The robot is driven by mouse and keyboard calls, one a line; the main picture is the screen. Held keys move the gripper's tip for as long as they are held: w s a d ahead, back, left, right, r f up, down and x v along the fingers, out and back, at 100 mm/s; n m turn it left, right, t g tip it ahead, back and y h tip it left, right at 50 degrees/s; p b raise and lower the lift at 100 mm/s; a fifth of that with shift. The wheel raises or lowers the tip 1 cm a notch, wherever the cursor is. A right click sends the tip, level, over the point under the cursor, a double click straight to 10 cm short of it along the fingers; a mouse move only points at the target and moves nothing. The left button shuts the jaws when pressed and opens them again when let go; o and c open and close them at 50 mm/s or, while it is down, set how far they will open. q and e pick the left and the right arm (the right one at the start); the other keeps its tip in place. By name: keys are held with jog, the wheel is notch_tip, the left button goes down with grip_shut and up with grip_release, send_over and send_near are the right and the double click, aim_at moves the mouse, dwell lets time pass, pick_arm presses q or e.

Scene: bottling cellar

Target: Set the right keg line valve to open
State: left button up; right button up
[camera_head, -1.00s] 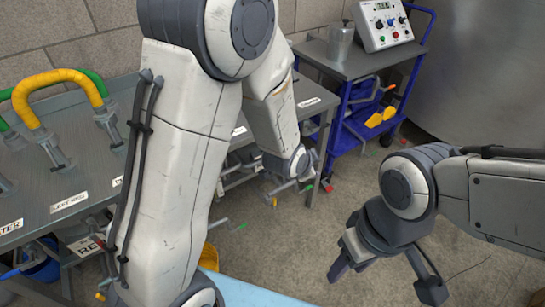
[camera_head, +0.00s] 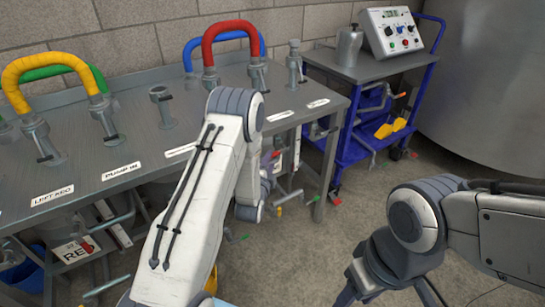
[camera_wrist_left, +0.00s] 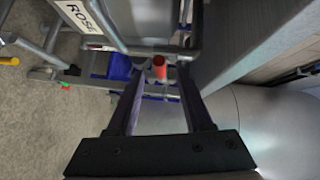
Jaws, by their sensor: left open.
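In the left wrist view, a lever with a red grip (camera_wrist_left: 159,68) points toward the camera between the fingertips of my left gripper (camera_wrist_left: 160,88), which is open. I cannot tell whether it touches a finger. A grey pipe runs behind it. In the head view my left gripper (camera_head: 268,172) is beside the table's front, mostly hidden by my forearm. The label of this valve is not readable, so I cannot tell which line it serves or its setting. My right gripper (camera_head: 352,290) is low at the right, cut by the bottom edge, away from the table.
The steel table (camera_head: 150,185) carries a red hose (camera_head: 230,27), a yellow hose (camera_head: 50,60) and pipe stubs. A "ROSE" sign (camera_wrist_left: 85,16) hangs close to the left gripper. A blue cart (camera_head: 350,145) stands behind right.

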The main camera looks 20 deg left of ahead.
pick_arm(q)
jog(key=w, duration=0.5)
jog(key=shift+a+f, duration=0.25)
jog(key=shift+f, duration=0.1)
grip_shut()
dwell(1.1)
